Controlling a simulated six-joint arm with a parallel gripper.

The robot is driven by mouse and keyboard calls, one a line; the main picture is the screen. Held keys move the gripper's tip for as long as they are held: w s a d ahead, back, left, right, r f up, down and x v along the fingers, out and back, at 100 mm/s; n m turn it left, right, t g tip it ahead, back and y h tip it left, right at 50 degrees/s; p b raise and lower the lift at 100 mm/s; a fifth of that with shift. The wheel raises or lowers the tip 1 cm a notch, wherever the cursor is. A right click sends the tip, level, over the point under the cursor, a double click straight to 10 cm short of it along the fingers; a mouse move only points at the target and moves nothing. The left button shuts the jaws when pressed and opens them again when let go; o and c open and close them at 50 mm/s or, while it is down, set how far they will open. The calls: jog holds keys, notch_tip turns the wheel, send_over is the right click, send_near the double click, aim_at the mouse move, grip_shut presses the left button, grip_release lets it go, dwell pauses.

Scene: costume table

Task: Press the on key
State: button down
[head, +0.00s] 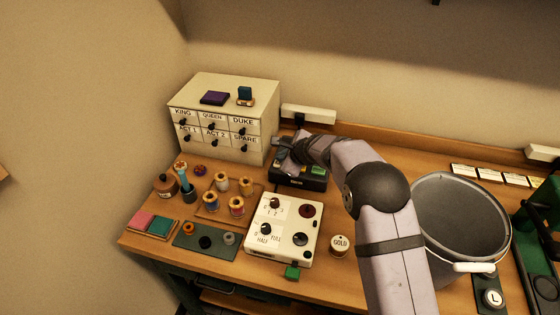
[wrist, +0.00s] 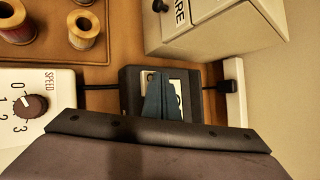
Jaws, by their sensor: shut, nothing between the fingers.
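A black switch box (head: 288,181) stands on the table right of the drawer cabinet, with a green key (head: 318,173) at its right. In the wrist view the box (wrist: 130,92) shows pale labels, partly covered, and their lettering cannot be read whole. My gripper (head: 287,153) is over the left and back part of the box in the head view. In the wrist view its dark blue fingertips (wrist: 163,97) are together, empty, in front of the labels. I cannot tell whether they touch a key. The on key cannot be made out for certain.
The drawer cabinet (head: 222,92) stands close behind and left of the box. A white control panel (head: 284,229) with knobs is in front, thread spools (head: 222,182) to its left. A grey bucket (head: 462,215) is right of my arm. A power strip (head: 308,113) lies behind.

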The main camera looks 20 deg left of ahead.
jog(key=shift+r+p, duration=0.3)
jog(key=shift+r, duration=0.2)
notch_tip(320, 180, up, 6)
jog(key=p, duration=0.5)
jog(key=shift+p, duration=0.35)
